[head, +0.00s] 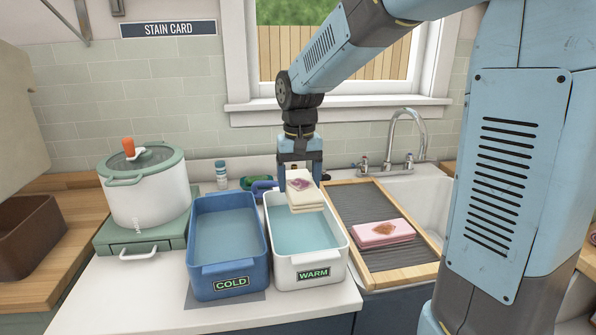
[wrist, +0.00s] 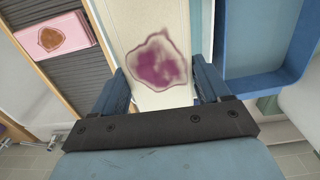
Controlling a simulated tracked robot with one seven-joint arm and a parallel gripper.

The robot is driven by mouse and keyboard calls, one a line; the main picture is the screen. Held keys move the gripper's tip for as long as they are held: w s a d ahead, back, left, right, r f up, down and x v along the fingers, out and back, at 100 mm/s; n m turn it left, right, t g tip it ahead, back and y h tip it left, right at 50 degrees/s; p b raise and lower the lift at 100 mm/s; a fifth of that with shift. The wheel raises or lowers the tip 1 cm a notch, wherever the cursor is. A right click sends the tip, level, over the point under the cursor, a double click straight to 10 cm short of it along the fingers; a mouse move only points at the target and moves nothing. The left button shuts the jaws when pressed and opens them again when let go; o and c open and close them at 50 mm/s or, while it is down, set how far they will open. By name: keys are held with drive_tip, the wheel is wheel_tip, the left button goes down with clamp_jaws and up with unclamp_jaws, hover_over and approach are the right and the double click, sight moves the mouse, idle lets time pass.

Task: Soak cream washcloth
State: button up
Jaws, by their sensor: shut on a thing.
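The cream washcloth (head: 306,196) is folded and has a purple stain on top. My gripper (head: 300,170) is shut on it and holds it over the back part of the white tub labelled WARM (head: 310,270). In the wrist view the cream washcloth (wrist: 155,40) lies between the two fingers of my gripper (wrist: 165,85), its purple stain facing the camera. The WARM tub holds pale blue water. The blue tub labelled COLD (head: 228,290) stands just left of it, also with water. Whether the cloth's lower edge touches the water I cannot tell.
A pink folded cloth (head: 383,232) with a brown stain lies on the ridged drainboard (head: 385,262) at right, by the sink tap (head: 408,135). A lidded white pot (head: 148,195) stands at left. Small bottles (head: 221,175) stand behind the tubs.

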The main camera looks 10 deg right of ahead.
wheel_tip(320, 180, down, 8)
drive_tip(key=shift+f, duration=0.2)
idle(0.6)
drive_tip(key=o, duration=1)
drive_tip(key=shift+o, duration=0.2)
drive_tip(key=shift+r, duration=4)
drive_tip(key=shift+s+d, duration=0.1)
